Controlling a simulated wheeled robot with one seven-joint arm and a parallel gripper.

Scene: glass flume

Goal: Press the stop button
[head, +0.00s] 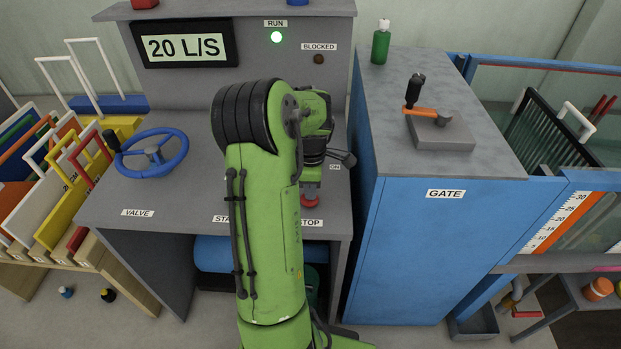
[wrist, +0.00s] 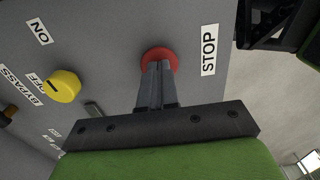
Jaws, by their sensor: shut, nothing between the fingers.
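The red round stop button (wrist: 160,54) is on the grey console panel beside the STOP label (wrist: 208,50). In the head view the red button (head: 311,202) shows just above its STOP label, below the end of my arm. My gripper (wrist: 157,68) is shut and empty. Its fingertips overlap the button in the wrist view and cover its middle; I cannot tell whether they touch it. In the head view my arm hides part of the console, including most of the label left of STOP.
The BLOCKED lamp (head: 319,59) is dark. A yellow knob (wrist: 62,86) sits left of the button. A blue valve wheel (head: 151,154) is at left; the blue gate cabinet (head: 411,250) stands at right.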

